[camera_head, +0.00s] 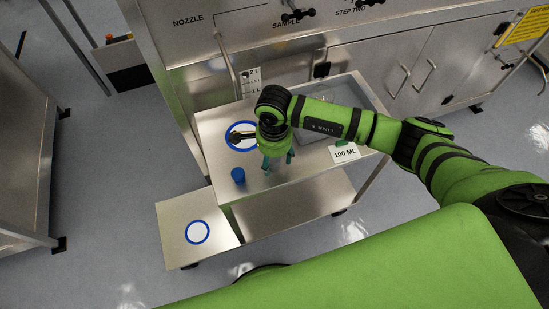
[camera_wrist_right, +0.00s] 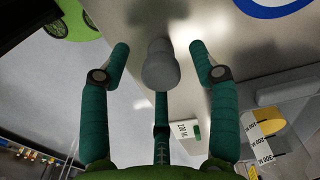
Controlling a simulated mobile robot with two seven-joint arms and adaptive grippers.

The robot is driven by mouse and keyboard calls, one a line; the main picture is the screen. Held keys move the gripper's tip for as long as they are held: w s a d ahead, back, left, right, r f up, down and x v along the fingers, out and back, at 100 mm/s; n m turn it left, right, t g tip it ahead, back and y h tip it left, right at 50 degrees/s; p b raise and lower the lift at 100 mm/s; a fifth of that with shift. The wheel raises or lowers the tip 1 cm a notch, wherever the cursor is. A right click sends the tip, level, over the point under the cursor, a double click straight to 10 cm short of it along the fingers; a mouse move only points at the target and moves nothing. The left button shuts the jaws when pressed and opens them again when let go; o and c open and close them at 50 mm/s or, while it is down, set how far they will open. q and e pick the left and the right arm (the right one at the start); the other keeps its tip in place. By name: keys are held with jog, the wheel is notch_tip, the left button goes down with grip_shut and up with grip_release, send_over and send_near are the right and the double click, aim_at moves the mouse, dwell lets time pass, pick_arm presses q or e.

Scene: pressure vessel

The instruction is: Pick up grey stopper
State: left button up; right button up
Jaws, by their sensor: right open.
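The grey stopper (camera_wrist_right: 161,66) shows in the right wrist view, a rounded grey piece with a narrower top, over the metal table surface. My right gripper (camera_wrist_right: 160,58) is open, with a green finger on either side of the stopper and a third finger below it in the picture. I see gaps between the stopper and the two side fingers. In the head view my right gripper (camera_head: 277,160) points down over the metal table (camera_head: 215,160). The stopper cannot be made out there. My left gripper is not in view.
A blue cup-like piece (camera_head: 238,176) stands near the table's front left edge. A blue ring mark (camera_head: 231,147) lies behind it, partly covered by my arm. A "100 ML" sign (camera_head: 344,154) is at the right. A lower platform (camera_head: 175,220) bears another blue ring. Cabinets (camera_head: 375,75) stand behind.

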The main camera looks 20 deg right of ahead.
jog(key=shift+f, duration=0.1)
jog(key=shift+c, duration=0.4)
jog(key=c, duration=1.1)
